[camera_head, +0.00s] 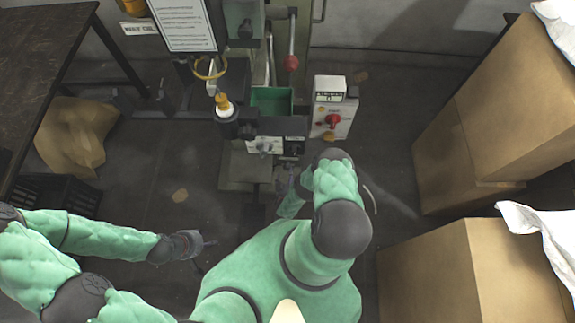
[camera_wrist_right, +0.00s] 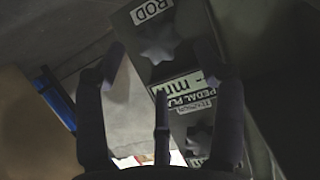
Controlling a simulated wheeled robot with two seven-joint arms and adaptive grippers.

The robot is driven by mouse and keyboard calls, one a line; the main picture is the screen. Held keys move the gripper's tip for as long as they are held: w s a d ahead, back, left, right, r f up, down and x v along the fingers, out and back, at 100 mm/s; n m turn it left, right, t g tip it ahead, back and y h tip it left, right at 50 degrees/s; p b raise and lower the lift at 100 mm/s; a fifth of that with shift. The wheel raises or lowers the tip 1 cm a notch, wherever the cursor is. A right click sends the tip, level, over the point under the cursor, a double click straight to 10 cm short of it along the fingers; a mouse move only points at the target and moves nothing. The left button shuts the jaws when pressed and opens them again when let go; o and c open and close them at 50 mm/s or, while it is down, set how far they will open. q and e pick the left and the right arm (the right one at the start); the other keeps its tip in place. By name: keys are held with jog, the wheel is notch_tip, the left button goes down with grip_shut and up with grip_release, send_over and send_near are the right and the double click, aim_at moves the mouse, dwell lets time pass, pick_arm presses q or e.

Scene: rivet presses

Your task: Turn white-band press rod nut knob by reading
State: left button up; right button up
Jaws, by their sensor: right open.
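The press (camera_head: 247,128) stands at the top middle of the head view; its post has a white band (camera_head: 224,111) under an orange top. A dark star-shaped knob (camera_wrist_right: 160,45) sits below a ROD label (camera_wrist_right: 150,10) in the right wrist view. A second star knob (camera_wrist_right: 200,138) sits below a TENSION label (camera_wrist_right: 201,104). My right gripper (camera_wrist_right: 170,68) is open, its fingers in front of the panel and the ROD knob beyond them; touch is not visible. In the head view it is mostly hidden by my arm. My left gripper (camera_head: 205,243) is low over the floor, away from the press.
A grey box (camera_head: 343,118) with a small display (camera_head: 330,97) and red knob stands right of the press. Cardboard boxes (camera_head: 440,275) fill the right side. A dark table (camera_head: 35,60) and black crate (camera_head: 62,190) are at left. Floor between is mostly open.

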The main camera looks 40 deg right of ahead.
aim_at(288, 169)
jog(key=shift+b+x, duration=0.8)
jog(key=shift+x, duration=1.75)
jog(key=c, duration=1.1)
